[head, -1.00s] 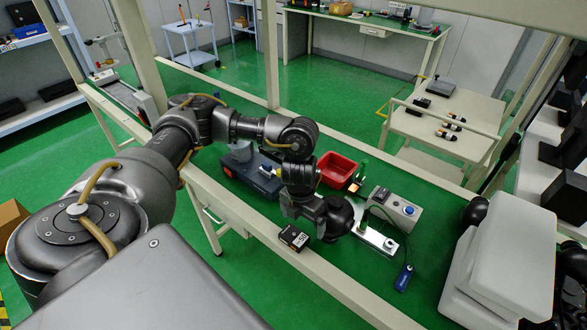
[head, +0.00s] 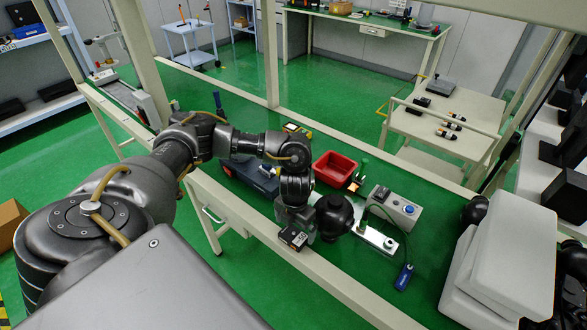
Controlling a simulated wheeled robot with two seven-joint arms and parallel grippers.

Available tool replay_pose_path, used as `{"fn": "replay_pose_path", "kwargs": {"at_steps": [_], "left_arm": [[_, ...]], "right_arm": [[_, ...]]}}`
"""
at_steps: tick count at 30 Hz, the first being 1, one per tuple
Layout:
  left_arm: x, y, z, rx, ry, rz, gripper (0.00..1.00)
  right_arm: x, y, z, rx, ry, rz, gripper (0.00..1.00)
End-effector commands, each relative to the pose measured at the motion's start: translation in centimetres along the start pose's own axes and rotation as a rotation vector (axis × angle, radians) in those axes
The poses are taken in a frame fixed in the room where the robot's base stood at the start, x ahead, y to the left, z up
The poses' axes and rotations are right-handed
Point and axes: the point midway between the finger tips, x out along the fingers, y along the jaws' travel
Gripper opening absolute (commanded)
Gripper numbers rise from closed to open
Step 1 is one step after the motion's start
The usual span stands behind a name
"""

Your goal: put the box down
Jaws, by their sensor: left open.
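A small black box (head: 293,238) with a pale label on top is at the front edge of the green-topped bench. My left gripper (head: 297,224) is open, pointing down right at the box. The wrist and fingers hide part of the box's far side, and I cannot tell whether the fingers touch it. My right gripper does not show.
Behind the gripper are a red bin (head: 334,168) and a dark blue case (head: 250,175). To the right are a grey control box (head: 392,207), a metal plate (head: 377,238) and a blue-handled item (head: 404,277). A pale block-like shape (head: 500,260) fills the lower right.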

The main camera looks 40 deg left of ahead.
Motion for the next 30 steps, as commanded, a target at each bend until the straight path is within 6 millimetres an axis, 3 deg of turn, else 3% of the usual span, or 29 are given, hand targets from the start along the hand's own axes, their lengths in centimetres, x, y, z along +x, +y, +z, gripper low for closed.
{"fn": "replay_pose_path", "kwargs": {"at_steps": [3, 8, 17, 27, 30], "left_arm": [[1.6, 0.4, -0.2, -0.003, 0.005, 0.004, 1.00], [3.7, 0.4, -0.1, -0.002, 0.002, 0.002, 1.00], [4.2, 0.4, 0.0, 0.000, -0.001, 0.001, 1.00], [4.2, 0.4, 0.0, -0.001, 0.000, 0.001, 0.56], [4.2, 0.4, 0.0, -0.001, -0.001, 0.001, 0.46]], "right_arm": [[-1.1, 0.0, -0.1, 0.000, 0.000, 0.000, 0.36], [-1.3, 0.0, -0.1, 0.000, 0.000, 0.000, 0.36], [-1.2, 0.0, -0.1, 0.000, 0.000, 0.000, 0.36], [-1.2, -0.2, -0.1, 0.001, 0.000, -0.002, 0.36], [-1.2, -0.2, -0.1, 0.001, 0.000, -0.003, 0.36]]}}
